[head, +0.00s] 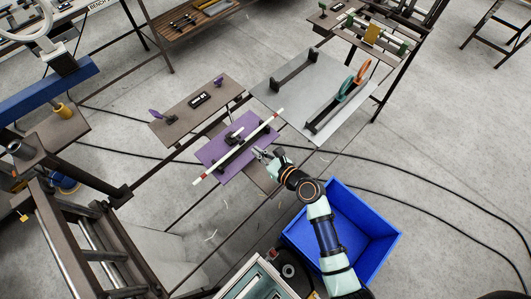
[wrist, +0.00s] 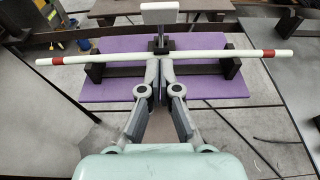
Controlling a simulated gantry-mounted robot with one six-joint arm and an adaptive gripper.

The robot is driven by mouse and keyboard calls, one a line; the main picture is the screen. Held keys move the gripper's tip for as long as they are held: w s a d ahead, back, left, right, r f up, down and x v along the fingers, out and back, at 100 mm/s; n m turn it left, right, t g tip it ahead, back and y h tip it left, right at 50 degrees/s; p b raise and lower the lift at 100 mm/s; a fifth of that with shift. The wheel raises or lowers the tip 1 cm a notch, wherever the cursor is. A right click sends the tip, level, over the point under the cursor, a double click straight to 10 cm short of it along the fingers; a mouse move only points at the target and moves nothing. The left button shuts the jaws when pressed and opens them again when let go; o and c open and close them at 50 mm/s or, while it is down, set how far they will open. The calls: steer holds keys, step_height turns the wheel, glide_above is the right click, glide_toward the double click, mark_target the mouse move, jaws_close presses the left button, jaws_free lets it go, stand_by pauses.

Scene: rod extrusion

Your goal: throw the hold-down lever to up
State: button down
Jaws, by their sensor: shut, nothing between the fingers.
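The hold-down lever (wrist: 160,13) has a pale block handle on a dark stem, at the top middle of the wrist view. It stands just beyond a white rod (wrist: 205,54) with red bands. In the head view the lever (head: 236,132) is small, on the purple plate (head: 212,152); its exact tilt is hard to tell. The rod lies across dark supports on that plate. My gripper (wrist: 160,66) is shut and empty, its fingertips at the near side of the rod below the lever. I cannot tell whether they touch the rod. It also shows in the head view (head: 261,153).
A blue bin (head: 374,214) stands on the floor at the right of my arm. A grey panel (head: 290,95) with dark brackets and coloured clamps lies behind the plate. A brown board (head: 180,109) with purple parts is at the left. Cables cross the floor.

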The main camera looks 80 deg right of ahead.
steer(key=x, duration=0.4)
steer(key=shift+a, duration=0.1)
steer(key=shift+w+d+r+p, duration=0.2)
steer(key=shift+w+d+r, duration=0.2)
steer(key=shift+w+r, duration=0.2)
steer(key=shift+w+d+r+p, duration=0.15)
steer(key=shift+w+d+r, duration=0.3)
steer(key=shift+w, duration=0.2)
steer(key=shift+r, duration=0.15)
